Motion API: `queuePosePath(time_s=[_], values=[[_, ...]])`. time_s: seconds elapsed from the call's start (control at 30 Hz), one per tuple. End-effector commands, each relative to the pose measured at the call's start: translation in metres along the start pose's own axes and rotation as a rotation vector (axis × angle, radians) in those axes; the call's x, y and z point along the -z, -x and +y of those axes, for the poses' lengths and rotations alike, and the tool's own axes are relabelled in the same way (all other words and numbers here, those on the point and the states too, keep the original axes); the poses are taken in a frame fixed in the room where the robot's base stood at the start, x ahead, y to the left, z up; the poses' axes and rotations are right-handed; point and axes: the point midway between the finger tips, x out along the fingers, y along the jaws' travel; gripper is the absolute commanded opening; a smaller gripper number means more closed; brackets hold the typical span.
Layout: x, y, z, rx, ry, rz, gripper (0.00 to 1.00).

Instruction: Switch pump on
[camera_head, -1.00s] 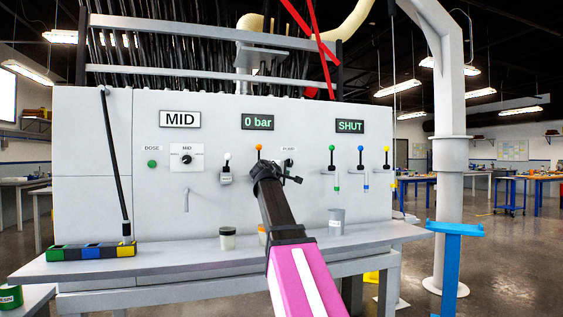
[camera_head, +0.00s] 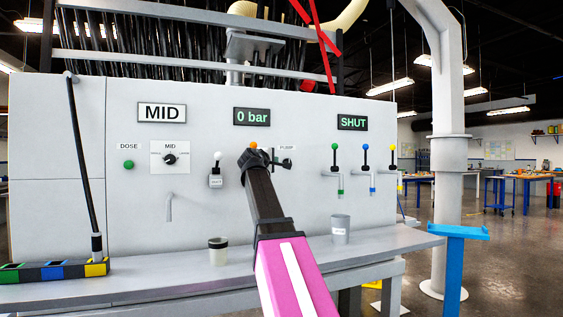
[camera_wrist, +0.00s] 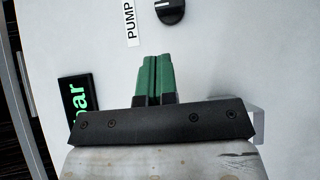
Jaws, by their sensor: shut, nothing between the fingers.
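The pump switch is a black knob with a white mark (camera_head: 288,163) on the grey panel, under the PUMP label (camera_head: 286,148). In the wrist view the knob (camera_wrist: 170,10) is at the top edge, partly cut off, with the PUMP label (camera_wrist: 129,22) to its left. My gripper (camera_head: 258,160) is in front of the panel, just left of the knob in the head view. In the wrist view its green fingers (camera_wrist: 153,62) are together and empty, with a visible gap to the knob. The pressure display (camera_head: 252,117) reads 0 bar.
A white-topped lever (camera_head: 217,167) and an orange-topped one (camera_head: 253,145), partly hidden by my gripper, are on the panel. Green, blue and yellow levers (camera_head: 365,160) are at right. A jar (camera_head: 218,252) and grey cup (camera_head: 340,229) stand on the bench (camera_head: 180,275).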

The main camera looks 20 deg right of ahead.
Motion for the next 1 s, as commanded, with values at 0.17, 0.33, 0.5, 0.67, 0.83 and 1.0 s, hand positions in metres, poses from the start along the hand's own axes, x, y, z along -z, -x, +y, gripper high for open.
queuePosePath(time_s=[0.17,0.33,0.5,0.67,0.83,1.0], values=[[0.001,-0.009,0.000,0.001,0.000,-0.001,0.00],[0.001,-0.029,0.001,0.000,0.000,-0.001,0.00],[0.001,-0.058,0.001,0.000,0.000,-0.002,0.00],[0.001,-0.085,0.001,0.001,0.000,-0.002,0.00],[0.001,-0.099,0.001,0.000,0.000,0.001,0.00],[0.000,-0.100,0.000,0.000,0.000,0.001,0.00]])
